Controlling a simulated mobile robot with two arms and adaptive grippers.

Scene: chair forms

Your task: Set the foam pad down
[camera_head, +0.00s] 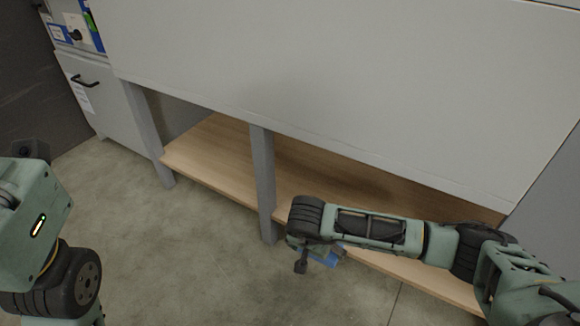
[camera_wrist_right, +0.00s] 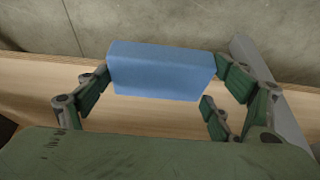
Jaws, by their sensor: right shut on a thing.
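The foam pad is a blue block. In the right wrist view the foam pad (camera_wrist_right: 160,68) lies crosswise between the fingers of my right gripper (camera_wrist_right: 166,80), which is shut on it at its two ends. In the head view only a small blue part of the foam pad (camera_head: 328,258) shows below my right wrist, the rest hidden by the arm. My right gripper is mostly hidden there too, in front of the wooden shelf's edge. My left arm shows at the left edge, but its gripper is not in view.
A grey-white bench (camera_head: 330,80) stands ahead on grey legs (camera_head: 263,180). Its low wooden shelf (camera_head: 205,155) has bare parts in view. A grey cabinet (camera_head: 100,100) with a black handle stands at the back left. The concrete floor (camera_head: 160,240) is clear.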

